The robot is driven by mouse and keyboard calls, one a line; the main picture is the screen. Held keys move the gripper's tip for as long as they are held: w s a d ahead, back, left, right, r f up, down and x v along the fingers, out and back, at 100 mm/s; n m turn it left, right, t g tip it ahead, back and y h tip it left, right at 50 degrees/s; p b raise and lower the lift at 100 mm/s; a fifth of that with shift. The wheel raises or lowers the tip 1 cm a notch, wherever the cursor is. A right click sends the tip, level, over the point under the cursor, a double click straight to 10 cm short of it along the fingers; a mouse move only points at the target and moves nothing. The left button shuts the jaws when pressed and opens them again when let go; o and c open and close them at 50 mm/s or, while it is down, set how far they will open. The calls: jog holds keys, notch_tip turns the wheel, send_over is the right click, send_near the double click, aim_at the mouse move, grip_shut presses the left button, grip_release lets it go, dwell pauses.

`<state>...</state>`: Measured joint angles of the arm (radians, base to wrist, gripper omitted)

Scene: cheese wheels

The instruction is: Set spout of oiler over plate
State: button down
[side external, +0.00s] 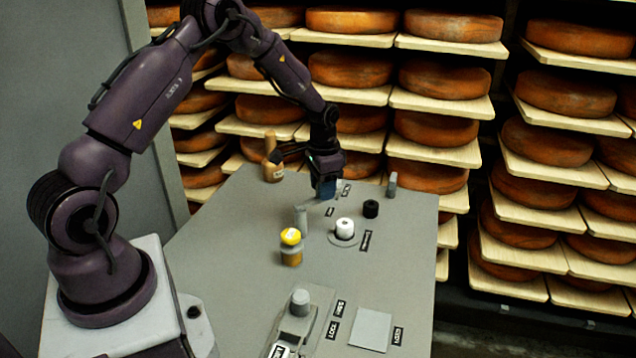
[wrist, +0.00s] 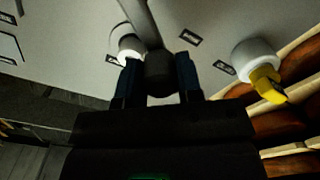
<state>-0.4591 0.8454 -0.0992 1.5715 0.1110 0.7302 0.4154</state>
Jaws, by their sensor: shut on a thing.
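My gripper (side external: 325,190) is above the far part of the grey table. In the wrist view its two blue fingers (wrist: 158,80) are closed on a dark round thing (wrist: 159,68). A grey rod (wrist: 143,20) shows beyond it; I cannot tell if they are joined. A light square plate (side external: 370,329) lies flat at the table's near right. I cannot clearly identify the oiler or its spout.
A white cylinder (side external: 345,228) sits on a round base, with a black cylinder (side external: 371,209) behind it. Grey posts (side external: 301,222) (side external: 391,184) stand nearby. A grey fixture with a knob (side external: 300,303) is at the near edge. Cheese shelves (side external: 440,120) rise behind the table.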

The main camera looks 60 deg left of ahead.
jog(key=shift+s+d+r+m, duration=0.15)
jog(key=shift+d+m, duration=0.45)
jog(key=shift+m, duration=0.55)
jog(key=shift+s+d+f+m, duration=0.1)
jog(key=shift+d+m, duration=0.45)
jog(key=shift+m, duration=0.65)
jog(key=shift+s+d+r+m, duration=0.15)
jog(key=shift+d+m, duration=0.45)
jog(key=shift+m, duration=0.55)
jog(key=shift+f, duration=0.1)
jog(key=c, duration=0.8)
grip_release()
notch_tip(320, 180, up, 13)
jog(key=shift+f, duration=0.1)
